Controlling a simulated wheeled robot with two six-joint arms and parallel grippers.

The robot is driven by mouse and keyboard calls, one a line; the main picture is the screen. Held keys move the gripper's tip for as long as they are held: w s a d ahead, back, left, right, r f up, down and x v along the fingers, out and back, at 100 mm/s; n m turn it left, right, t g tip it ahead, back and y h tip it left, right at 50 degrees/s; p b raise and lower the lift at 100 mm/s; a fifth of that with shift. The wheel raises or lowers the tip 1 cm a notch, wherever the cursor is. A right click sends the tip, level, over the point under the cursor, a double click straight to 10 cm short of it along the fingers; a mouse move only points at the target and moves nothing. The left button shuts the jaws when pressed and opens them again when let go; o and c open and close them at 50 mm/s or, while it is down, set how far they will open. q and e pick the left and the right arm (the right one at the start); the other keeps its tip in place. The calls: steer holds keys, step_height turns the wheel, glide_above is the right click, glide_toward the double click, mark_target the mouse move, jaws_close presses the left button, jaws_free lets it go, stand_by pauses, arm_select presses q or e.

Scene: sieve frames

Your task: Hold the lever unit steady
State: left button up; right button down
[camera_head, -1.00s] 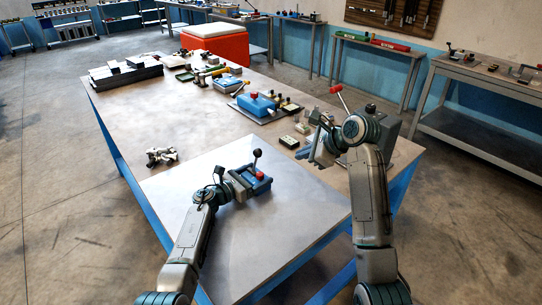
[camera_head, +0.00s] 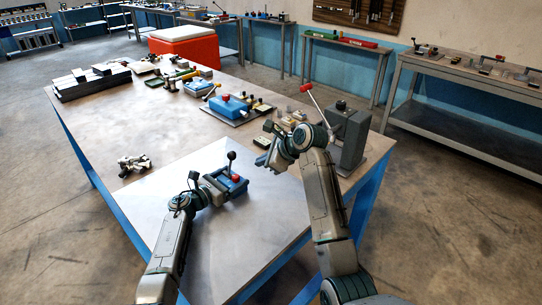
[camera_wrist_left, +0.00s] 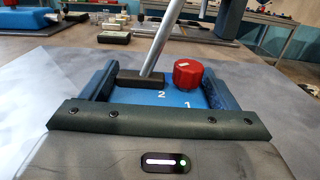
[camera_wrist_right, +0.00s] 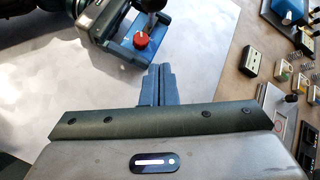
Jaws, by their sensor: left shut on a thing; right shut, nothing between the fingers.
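The lever unit (camera_head: 236,189) is a small blue block with a black-knobbed metal lever and a red knob, on the pale mat near the table's front. My left gripper (camera_head: 212,188) is shut on it. My right gripper (camera_head: 266,157) is shut and empty, above the table, right of and behind the unit. In the right wrist view, its fingertips (camera_wrist_right: 157,72) are together, apart from the lever unit (camera_wrist_right: 122,45) beyond them.
A larger blue device with a red knob (camera_head: 231,106) stands behind on the table. A grey block unit with a red-handled lever (camera_head: 347,135) stands at the right edge, near my right arm. A small metal part (camera_head: 134,163) lies at left. The mat (camera_head: 255,220) is mostly clear.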

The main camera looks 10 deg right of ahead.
steer(key=a, duration=0.1)
steer(key=w+a, duration=0.1)
steer(key=a, duration=0.1)
steer(key=w+a, duration=0.1)
steer(key=a, duration=0.1)
steer(key=shift+w, duration=0.2)
steer(key=shift+w+a+r, duration=0.25)
steer(key=shift+w+r, duration=0.05)
steer(key=shift+w, duration=0.05)
stand_by(0.4)
steer(key=w+a+r, duration=0.2)
steer(key=w+a, duration=0.2)
steer(key=w, duration=0.1)
stand_by(0.5)
steer(key=shift+w, duration=0.1)
steer(key=shift+r, duration=0.75)
